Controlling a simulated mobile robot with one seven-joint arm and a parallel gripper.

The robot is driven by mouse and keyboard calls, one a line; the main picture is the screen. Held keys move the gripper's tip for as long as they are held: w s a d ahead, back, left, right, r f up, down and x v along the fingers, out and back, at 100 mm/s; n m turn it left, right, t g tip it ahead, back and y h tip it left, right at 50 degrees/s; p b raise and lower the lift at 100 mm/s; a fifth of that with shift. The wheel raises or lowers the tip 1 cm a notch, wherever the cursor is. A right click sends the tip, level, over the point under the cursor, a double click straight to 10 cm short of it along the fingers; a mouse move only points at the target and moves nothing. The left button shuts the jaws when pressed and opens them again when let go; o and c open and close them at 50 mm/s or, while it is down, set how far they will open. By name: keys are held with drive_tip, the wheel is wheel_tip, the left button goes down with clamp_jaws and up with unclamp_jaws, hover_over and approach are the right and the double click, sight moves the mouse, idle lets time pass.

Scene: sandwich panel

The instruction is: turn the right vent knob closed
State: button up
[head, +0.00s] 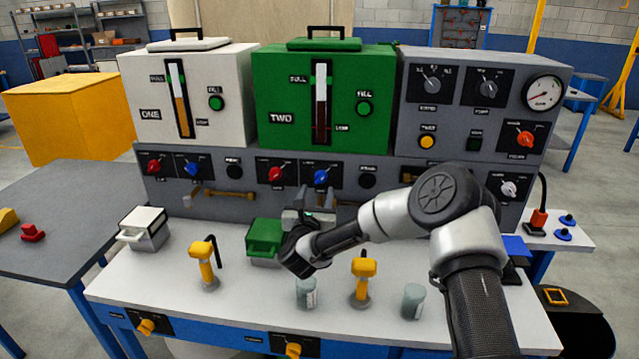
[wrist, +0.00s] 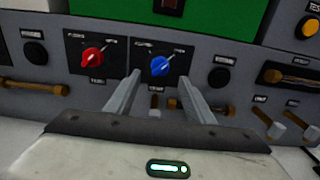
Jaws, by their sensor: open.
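The right-hand blue knob (head: 321,177), below the green box marked TWO, sits on a black plate on the grey panel; its label is too small to read surely. In the wrist view this blue knob (wrist: 159,66) is straight ahead, its pointer tilted toward the upper right. My gripper (head: 310,213) is in front of the panel, below the knob in the head view. In the wrist view my gripper (wrist: 159,77) is open and empty, its fingers on either side of the knob's line. Contact with the knob cannot be told.
A red knob (wrist: 93,56) is left of the blue knob and a black button (wrist: 219,76) is right of it. Another blue knob (head: 193,168) is under the white box. A green box-shaped item (head: 265,238) and yellow-handled tools (head: 363,272) stand on the bench.

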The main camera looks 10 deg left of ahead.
sight(320, 181)
drive_tip(key=w, duration=0.6)
drive_tip(key=shift+w+d, duration=0.1)
drive_tip(key=shift+w, duration=0.25)
drive_tip(key=c, duration=1.1)
